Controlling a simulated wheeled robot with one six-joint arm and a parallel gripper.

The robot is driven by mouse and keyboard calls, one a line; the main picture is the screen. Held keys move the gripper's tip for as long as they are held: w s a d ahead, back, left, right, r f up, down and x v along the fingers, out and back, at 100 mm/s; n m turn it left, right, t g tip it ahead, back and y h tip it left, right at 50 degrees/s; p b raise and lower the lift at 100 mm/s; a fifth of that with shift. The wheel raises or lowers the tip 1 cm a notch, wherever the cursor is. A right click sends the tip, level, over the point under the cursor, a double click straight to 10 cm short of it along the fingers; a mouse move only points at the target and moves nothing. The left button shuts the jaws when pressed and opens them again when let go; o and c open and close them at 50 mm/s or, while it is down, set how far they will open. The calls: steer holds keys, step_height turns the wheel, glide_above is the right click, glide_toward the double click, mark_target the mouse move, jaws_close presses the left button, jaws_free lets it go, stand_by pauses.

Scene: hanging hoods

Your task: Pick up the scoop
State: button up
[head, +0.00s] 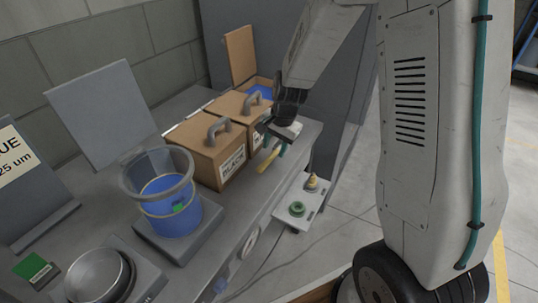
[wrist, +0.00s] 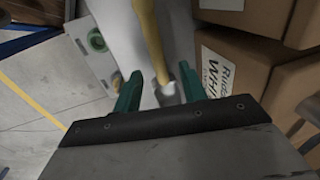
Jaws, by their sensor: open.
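The scoop has a yellow handle (head: 268,161) and lies on the grey bench in front of the cardboard boxes. In the wrist view its yellow handle (wrist: 152,40) runs up from a pale grey end (wrist: 168,92). My gripper (head: 272,144) is above the bench at the scoop, beside the boxes. In the wrist view the green fingers of my gripper (wrist: 160,82) are apart, with part of the scoop showing between them. I cannot tell how far below the fingertips it is. The gripper's dark body hides part of the scoop in the head view.
A blue bucket (head: 172,207) and a metal bowl (head: 96,277) stand nearer.

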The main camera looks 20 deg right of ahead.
mark_target(273, 155)
steer(key=f, duration=0.3)
steer(key=shift+w+a+f, duration=0.15)
steer(key=shift+a+f, duration=0.1)
steer(key=shift+f, duration=0.1)
steer(key=shift+d, duration=0.1)
jaws_close()
steer(key=shift+r, duration=0.1)
